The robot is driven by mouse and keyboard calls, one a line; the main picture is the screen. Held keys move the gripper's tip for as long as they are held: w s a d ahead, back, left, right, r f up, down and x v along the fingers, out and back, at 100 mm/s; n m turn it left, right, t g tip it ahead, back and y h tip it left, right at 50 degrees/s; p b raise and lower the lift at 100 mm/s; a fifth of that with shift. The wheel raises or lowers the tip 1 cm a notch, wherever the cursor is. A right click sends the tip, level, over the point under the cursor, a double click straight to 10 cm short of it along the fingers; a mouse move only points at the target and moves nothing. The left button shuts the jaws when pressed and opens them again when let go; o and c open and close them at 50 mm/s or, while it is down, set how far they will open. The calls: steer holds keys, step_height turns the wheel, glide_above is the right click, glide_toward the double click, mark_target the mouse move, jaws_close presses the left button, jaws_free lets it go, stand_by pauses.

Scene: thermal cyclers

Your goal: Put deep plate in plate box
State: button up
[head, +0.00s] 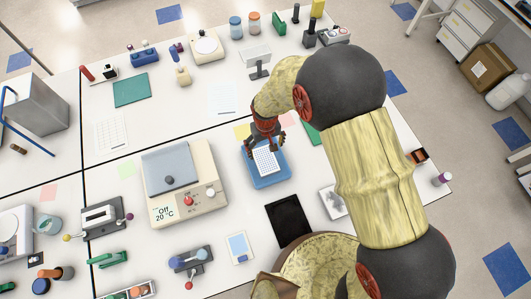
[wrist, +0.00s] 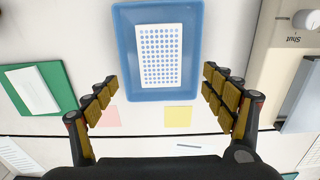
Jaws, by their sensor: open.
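The deep plate (head: 266,160) is white with a grid of blue wells. It lies within the rim of the blue plate box (head: 270,184), and both show at the top of the wrist view, the plate (wrist: 161,56) inside the box rim (wrist: 121,50). My gripper (head: 265,148) is over the far end of the box in the head view. In the wrist view my gripper's fingers (wrist: 160,84) are spread wide with nothing between them, apart from the plate. My arm hides part of the table to the right.
A beige thermal cycler (head: 205,165) with a grey lid and an "Off 20°C" display stands left of the box. A black flat object (head: 288,220) lies nearer on the table. Yellow (wrist: 178,117) and pink (wrist: 108,117) notes lie beside the box.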

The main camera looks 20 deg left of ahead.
steer(key=shift+r, duration=0.9)
steer(key=w+d+r+m+t+y, duration=0.1)
steer(key=w+d+r+m, duration=0.1)
steer(key=d+r, duration=0.8)
steer(key=w+d+r+m+t, duration=0.15)
steer(key=d+r, duration=0.55)
steer(key=r, duration=0.8)
steer(key=s+d+r+m+t, duration=0.1)
steer(key=s+d+r+m, duration=0.1)
steer(key=s+d+r, duration=0.4)
steer(key=s+d+r+m+t+h, duration=0.1)
steer(key=s+d+r+m+t, duration=0.1)
steer(key=s+d+r, duration=0.5)
steer(key=s+d, duration=0.2)
steer(key=d, duration=0.2)
steer(key=shift+s+d+r, duration=0.15)
steer(key=shift+d, duration=0.25)
steer(key=shift+m, duration=0.25)
